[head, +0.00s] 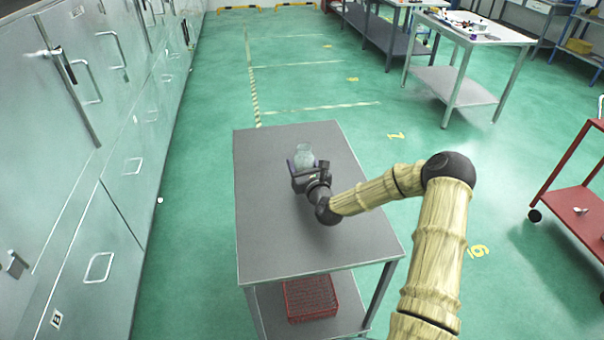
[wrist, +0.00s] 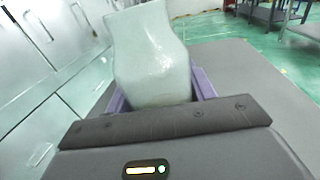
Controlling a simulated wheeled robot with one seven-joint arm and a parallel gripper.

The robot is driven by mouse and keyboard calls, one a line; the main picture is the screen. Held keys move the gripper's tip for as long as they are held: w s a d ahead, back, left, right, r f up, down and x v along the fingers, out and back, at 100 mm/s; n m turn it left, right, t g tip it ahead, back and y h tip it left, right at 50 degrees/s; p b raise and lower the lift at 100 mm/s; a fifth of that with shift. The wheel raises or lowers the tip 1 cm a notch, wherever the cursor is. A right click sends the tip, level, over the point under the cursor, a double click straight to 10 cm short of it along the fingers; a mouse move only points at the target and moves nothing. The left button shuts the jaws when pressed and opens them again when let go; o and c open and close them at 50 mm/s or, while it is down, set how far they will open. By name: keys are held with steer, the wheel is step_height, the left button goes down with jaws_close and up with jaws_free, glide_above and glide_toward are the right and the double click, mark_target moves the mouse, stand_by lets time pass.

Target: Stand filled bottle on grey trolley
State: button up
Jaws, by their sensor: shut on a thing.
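A pale, translucent bottle (head: 304,155) stands upright over the far half of the grey trolley (head: 268,240). My gripper (head: 303,167) is shut on the bottle, with a finger on each side of it.
The trolley top is otherwise bare. A red crate (head: 311,298) sits on its lower shelf. Metal cabinets (head: 75,130) with handles line the left side. A red trolley (head: 578,200) stands at the right, and a white-topped table (head: 480,32) stands farther back. Green floor lies between.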

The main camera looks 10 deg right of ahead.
steer(key=shift+f, duration=0.15)
steer(key=shift+f, duration=1.75)
steer(key=o, duration=1.1)
steer(key=shift+f, duration=0.15)
steer(key=shift+c, duration=0.2)
steer(key=shift+s, duration=0.1)
steer(key=s, duration=0.4)
steer(key=s+d+b, duration=0.1)
steer(key=s, duration=0.3)
steer(key=s+d, duration=0.1)
steer(key=s, duration=0.2)
steer(key=shift+s, duration=0.4)
